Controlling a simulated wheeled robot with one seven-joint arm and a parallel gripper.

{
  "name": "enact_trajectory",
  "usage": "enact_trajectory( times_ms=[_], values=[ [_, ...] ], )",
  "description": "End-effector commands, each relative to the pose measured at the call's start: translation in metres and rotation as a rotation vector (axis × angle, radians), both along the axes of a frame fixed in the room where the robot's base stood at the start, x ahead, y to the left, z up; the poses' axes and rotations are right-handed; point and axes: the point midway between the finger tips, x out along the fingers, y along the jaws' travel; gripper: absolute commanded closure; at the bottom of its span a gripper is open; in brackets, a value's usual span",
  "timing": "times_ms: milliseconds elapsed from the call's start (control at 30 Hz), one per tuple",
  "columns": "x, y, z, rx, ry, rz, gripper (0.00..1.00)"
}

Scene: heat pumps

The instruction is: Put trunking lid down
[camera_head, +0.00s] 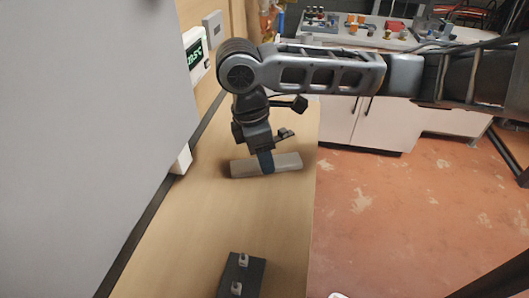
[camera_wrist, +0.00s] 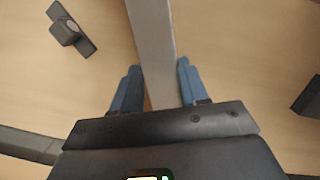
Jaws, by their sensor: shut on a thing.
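The trunking lid (camera_head: 289,162) is a short grey bar lying level across my gripper, over the wooden worktop. My gripper (camera_head: 265,161) points down and its blue fingers are shut on the lid near its middle. In the wrist view the lid (camera_wrist: 152,45) runs up between the two fingers of my gripper (camera_wrist: 158,86). The lid is at or close above the wood; I cannot tell whether it touches. The fingers hide a part of its middle.
A black box with two small fittings (camera_head: 242,276) sits on the wooden worktop (camera_head: 195,240) nearer the camera. A large grey panel (camera_head: 80,130) borders the left. A lit display unit (camera_head: 196,54) is on the wall. The worktop between lid and box is clear.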

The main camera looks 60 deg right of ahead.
Motion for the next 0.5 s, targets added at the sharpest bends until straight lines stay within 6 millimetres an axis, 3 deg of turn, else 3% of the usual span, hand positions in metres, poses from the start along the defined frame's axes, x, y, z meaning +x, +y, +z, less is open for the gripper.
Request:
enact_trajectory(
  times_ms=[133,167,400,500],
  values=[
    [-0.0002,0.0000,-0.0007,0.001,0.001,0.000,0.88],
    [-0.0002,0.0000,-0.0007,0.001,0.001,0.000,0.53],
    [-0.0002,0.0000,-0.0004,0.001,0.001,0.000,0.31],
    [-0.0002,0.0000,-0.0003,0.001,0.001,0.000,0.31]
  ],
)
